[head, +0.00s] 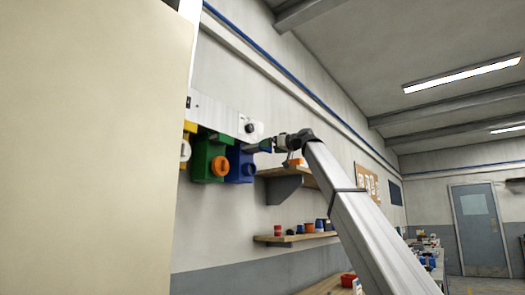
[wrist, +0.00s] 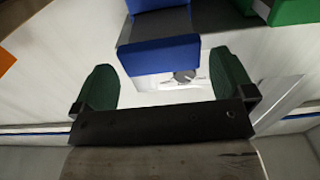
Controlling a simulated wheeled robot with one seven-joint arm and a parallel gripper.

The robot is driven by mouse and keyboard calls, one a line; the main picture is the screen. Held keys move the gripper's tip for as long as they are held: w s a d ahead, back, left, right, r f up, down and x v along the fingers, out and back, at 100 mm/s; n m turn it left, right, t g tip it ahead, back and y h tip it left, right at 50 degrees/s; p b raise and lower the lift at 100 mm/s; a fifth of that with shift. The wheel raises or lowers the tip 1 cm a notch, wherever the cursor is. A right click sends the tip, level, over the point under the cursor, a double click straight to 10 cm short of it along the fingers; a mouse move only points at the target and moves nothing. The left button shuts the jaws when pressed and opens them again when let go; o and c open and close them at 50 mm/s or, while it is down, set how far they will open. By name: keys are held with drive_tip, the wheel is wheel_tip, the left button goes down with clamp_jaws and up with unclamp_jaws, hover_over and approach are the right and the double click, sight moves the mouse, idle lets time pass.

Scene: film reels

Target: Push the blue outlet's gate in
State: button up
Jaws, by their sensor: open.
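The blue outlet (head: 240,165) is a blue box hanging under a white wall panel (head: 225,118), to the right of a green one. In the wrist view the blue outlet (wrist: 160,52) fills the upper middle, just beyond my fingertips. My gripper (head: 266,145) is at the right of the blue outlet in the head view. In the wrist view my gripper (wrist: 165,80) is open, with its green fingers apart and nothing between them. A small round grey part (wrist: 185,76) shows at the blue outlet's edge. I cannot clearly make out the gate.
A green outlet (head: 203,158) with an orange round part (head: 220,166) and a yellow outlet (head: 187,143) are to the left. Wooden shelves (head: 285,170) are close below my gripper. A large beige surface (head: 90,150) blocks the left side.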

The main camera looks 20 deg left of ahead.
sight(252, 151)
drive_tip(key=x, duration=0.5)
drive_tip(key=shift+w+a, duration=0.1)
drive_tip(key=c, duration=1)
drive_tip(key=x, duration=0.6)
drive_tip(key=shift+a, duration=0.2)
drive_tip(key=o, duration=1)
drive_tip(key=shift+a, duration=0.1)
